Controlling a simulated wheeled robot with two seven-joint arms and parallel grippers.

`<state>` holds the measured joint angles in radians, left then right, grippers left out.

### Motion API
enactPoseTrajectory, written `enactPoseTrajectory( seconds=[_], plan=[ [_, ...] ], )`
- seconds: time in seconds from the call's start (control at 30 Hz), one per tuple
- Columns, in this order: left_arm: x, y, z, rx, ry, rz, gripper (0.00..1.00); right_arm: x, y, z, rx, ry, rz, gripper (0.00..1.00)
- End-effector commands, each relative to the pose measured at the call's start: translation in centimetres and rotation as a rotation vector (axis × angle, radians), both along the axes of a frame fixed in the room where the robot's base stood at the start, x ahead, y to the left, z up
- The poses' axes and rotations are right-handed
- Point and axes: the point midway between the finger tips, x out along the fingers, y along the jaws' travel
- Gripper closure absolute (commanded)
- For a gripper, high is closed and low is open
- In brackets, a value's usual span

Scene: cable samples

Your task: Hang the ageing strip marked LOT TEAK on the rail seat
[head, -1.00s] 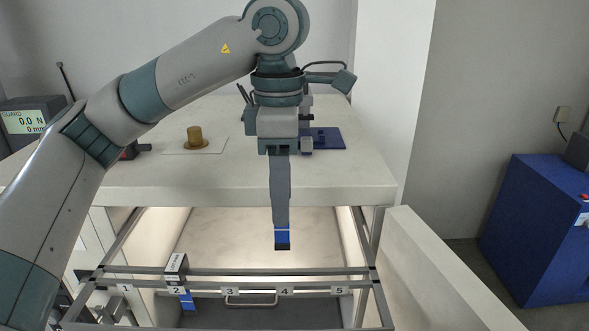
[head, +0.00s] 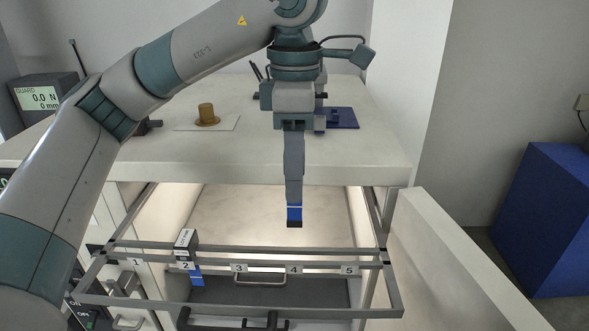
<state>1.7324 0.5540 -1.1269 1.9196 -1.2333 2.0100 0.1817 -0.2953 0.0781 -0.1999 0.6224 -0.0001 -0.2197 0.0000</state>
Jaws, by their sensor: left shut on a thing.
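My left gripper (head: 294,204) points straight down in front of the table edge, its long grey fingers shut on a small blue and black piece (head: 294,215). The fingers hide part of this piece, and I cannot read any marking on it. In the picture its lower end is a little above the rail (head: 325,264), in line with seat number 4 (head: 294,269); a gap shows between them. A blue strip (head: 196,276) with a black and white labelled head (head: 186,240) hangs at number 2; its lettering is too small to read. My right gripper is not in view.
The rail's seats are numbered 1 to 5; 3, 4 and 5 look empty. A pale panel (head: 450,260) stands to the right.

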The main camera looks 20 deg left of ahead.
Motion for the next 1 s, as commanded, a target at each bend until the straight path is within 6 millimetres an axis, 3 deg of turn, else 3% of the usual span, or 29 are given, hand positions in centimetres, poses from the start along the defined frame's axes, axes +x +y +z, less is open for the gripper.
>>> enactPoseTrajectory(
  seconds=[1.0],
  plan=[
    [0.0, 0.0, -7.9, 0.000, 0.000, 0.000, 0.84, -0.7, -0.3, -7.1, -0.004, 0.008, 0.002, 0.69]
  ],
)
